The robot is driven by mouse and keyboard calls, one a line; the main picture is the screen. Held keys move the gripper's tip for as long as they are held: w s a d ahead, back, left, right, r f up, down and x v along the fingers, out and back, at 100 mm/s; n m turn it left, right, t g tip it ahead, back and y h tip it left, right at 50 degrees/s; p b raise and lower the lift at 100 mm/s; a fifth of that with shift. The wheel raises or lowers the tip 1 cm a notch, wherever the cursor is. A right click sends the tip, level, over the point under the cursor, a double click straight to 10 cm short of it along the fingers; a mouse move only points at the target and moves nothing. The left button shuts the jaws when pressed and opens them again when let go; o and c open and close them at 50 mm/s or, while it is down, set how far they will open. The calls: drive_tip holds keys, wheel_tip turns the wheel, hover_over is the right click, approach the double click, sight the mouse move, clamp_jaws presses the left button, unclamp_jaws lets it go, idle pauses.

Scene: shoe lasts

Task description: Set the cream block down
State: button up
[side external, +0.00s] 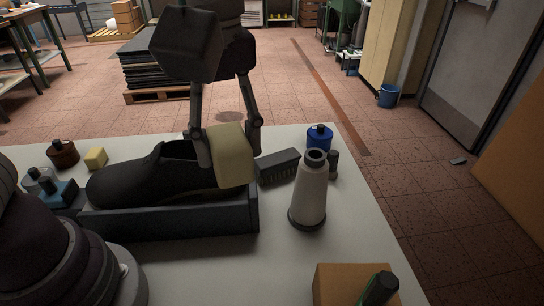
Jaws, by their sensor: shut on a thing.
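The cream block (232,168) is between the two fingers of my gripper (229,156), which is shut on it. The block is tilted and sits over the right end of a dark tray (170,221). It is close to the right end of a black shoe-shaped piece (135,184) lying in the tray. I cannot tell whether the block touches the shoe or the tray. My left finger covers part of the block's left edge.
Right of the tray are a dark grey block (278,167), a white cone-shaped bottle (309,195) and a blue jar (319,139). A small yellow block (96,158), a brown jar (63,153) and a blue bottle (58,193) stand left. A cardboard box (338,284) is at the front right.

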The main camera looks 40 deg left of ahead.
drive_tip(key=w+a+n, duration=0.4)
drive_tip(key=w+a, duration=0.1)
drive_tip(key=a, duration=0.4)
drive_tip(key=w+a+n, duration=0.4)
drive_tip(key=w+a, duration=0.1)
drive_tip(key=a, duration=0.3)
drive_tip(key=s+a+n, duration=0.3)
drive_tip(key=a+n, duration=0.1)
drive_tip(key=a, duration=0.6)
drive_tip(key=s+a+n, duration=0.4)
drive_tip(key=a, duration=0.7)
drive_tip(key=shift+m, duration=0.3)
drive_tip(key=f, duration=2.1)
drive_tip(key=shift+w+d+f, duration=0.2)
drive_tip(key=shift+w+d, duration=0.15)
drive_tip(key=shift+w, duration=0.05)
drive_tip(key=shift+f, duration=0.1)
drive_tip(key=o, duration=1.2)
drive_tip(key=shift+c, duration=0.2)
